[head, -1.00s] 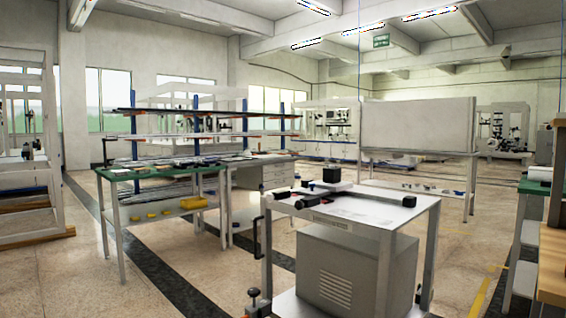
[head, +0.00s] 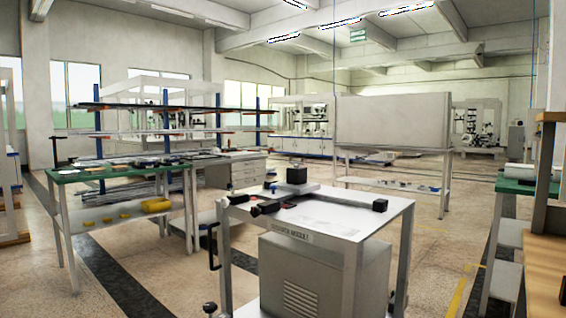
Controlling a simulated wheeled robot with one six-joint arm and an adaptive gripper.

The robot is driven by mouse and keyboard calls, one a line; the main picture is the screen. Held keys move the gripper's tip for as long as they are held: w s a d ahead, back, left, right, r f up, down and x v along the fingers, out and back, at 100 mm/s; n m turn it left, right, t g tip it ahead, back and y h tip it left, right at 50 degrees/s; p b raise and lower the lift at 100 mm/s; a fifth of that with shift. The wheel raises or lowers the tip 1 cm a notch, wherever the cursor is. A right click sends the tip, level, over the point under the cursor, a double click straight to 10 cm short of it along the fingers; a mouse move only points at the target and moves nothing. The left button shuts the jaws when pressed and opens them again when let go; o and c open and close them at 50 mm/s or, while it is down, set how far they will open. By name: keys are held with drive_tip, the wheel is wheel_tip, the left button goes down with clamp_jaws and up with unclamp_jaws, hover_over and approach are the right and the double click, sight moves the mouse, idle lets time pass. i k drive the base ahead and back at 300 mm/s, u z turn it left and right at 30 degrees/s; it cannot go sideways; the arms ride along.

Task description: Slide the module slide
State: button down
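The module (head: 310,237) is a white-topped table with grey legs, a label on its front edge and a grey vented cabinet beneath. It stands in the middle foreground of the head view. What looks like its slide (head: 313,190) is a light bar lying on the top, with a black block (head: 297,175) at its far end. A dark rail with black ends (head: 265,208) lies across the top; another small black block (head: 380,205) sits near the right edge. I cannot tell which part moves. My gripper is not in view.
A green-topped bench (head: 115,172) with yellow items on its lower shelf stands at left. A tall rack of bars (head: 165,107) is behind it. A white panel on a stand (head: 392,121) is behind the module. Another green-topped bench (head: 512,186) is at right. Open floor lies between.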

sight(296, 184)
drive_tip(key=u, duration=0.35)
drive_tip(key=i, duration=0.4)
drive_tip(key=u, duration=0.95)
drive_tip(key=i, duration=1.05)
drive_tip(key=z, duration=0.3)
drive_tip(key=i, duration=1.1)
drive_tip(key=z, duration=0.85)
